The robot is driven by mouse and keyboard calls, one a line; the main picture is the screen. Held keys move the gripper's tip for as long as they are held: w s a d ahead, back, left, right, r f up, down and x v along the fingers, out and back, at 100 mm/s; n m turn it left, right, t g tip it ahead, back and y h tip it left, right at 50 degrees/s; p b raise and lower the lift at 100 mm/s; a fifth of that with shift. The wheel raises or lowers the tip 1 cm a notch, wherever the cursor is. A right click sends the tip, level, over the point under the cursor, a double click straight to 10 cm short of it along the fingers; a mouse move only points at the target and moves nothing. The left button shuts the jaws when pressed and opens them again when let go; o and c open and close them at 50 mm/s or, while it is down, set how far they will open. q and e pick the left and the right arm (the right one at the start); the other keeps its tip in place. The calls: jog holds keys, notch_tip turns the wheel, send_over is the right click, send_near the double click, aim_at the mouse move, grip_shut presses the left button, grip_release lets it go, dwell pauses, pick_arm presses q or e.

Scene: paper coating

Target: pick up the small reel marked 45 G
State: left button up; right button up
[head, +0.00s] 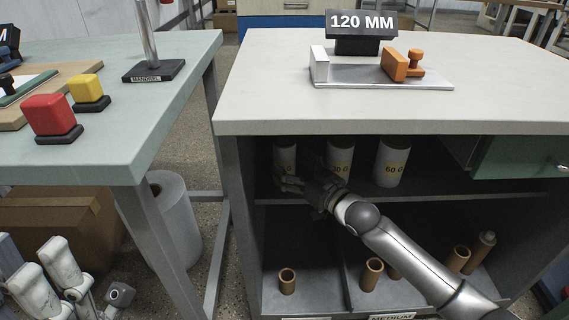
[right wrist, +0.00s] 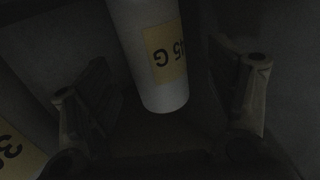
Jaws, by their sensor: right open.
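The small reel marked 45 G (right wrist: 152,60) is white with a yellow label. In the right wrist view it stands between the fingers of my right gripper (right wrist: 160,115), apart from both, its label upside down. My right gripper is open. In the head view the gripper (head: 305,188) is inside the cabinet's upper shelf, in front of the leftmost white reel (head: 285,154), whose label is mostly hidden. That placement fits the 45 G reel.
Brown cores (head: 287,281) stand below. The tabletop (head: 270,90) above holds a 120 MM sign (head: 361,22).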

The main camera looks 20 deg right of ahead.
aim_at(292, 165)
jog(key=b+x, duration=0.1)
jog(key=x, duration=0.2)
jog(key=shift+w+d+f+b, duration=0.1)
jog(key=shift+w+f+b, duration=0.15)
jog(key=shift+f+b, duration=0.1)
jog(key=shift+w+a, duration=0.2)
jog(key=shift+w, duration=0.3)
jog(key=shift+r, duration=0.1)
jog(key=c, duration=1.1)
jog(key=shift+c, duration=0.2)
jog(key=shift+r, duration=0.1)
